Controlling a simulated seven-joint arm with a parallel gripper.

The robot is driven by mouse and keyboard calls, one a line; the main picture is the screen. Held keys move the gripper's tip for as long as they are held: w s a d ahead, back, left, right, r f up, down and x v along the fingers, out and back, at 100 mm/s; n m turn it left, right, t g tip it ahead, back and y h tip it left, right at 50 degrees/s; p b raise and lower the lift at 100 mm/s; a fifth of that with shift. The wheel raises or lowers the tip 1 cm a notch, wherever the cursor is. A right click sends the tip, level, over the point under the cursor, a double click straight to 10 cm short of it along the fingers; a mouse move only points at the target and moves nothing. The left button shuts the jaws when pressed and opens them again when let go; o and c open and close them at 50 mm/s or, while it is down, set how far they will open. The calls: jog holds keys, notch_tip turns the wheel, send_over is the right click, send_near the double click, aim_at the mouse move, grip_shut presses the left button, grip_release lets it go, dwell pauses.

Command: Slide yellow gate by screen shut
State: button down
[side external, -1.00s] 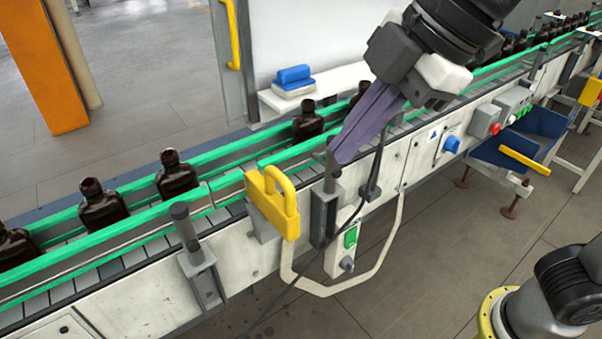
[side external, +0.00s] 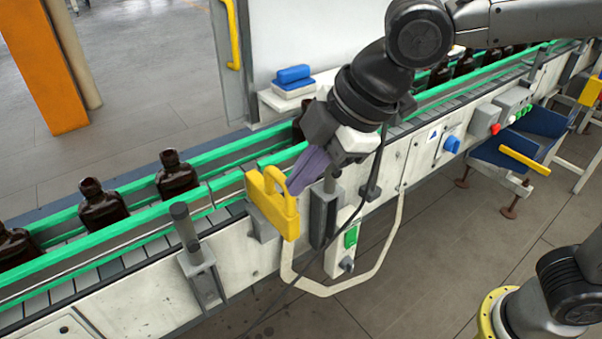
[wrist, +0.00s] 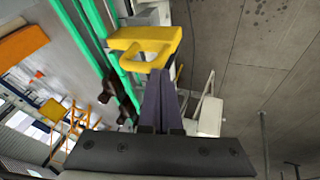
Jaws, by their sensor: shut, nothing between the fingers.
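The yellow gate (side external: 275,213), a plate with a looped handle, is mounted on the near side of the conveyor in the side external view. In the wrist view the yellow gate (wrist: 145,38) lies just beyond my fingertips. My gripper (side external: 291,189) has its purple-grey fingers shut with nothing between them. The fingertips are at the right side of the gate's handle; I cannot tell whether they touch it. In the wrist view my gripper (wrist: 159,73) points at the handle's loop. The white screen (side external: 315,35) stands behind the conveyor.
Amber bottles (side external: 100,208) stand on the conveyor between green rails (side external: 130,218). Grey posts (side external: 184,228) rise on its near side. A blue block (side external: 294,74) sits on a white ledge. A blue bin (side external: 520,148) is at right. A black cable hangs by my gripper.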

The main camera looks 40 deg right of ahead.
send_over(270, 190)
jog(key=shift+d, duration=0.45)
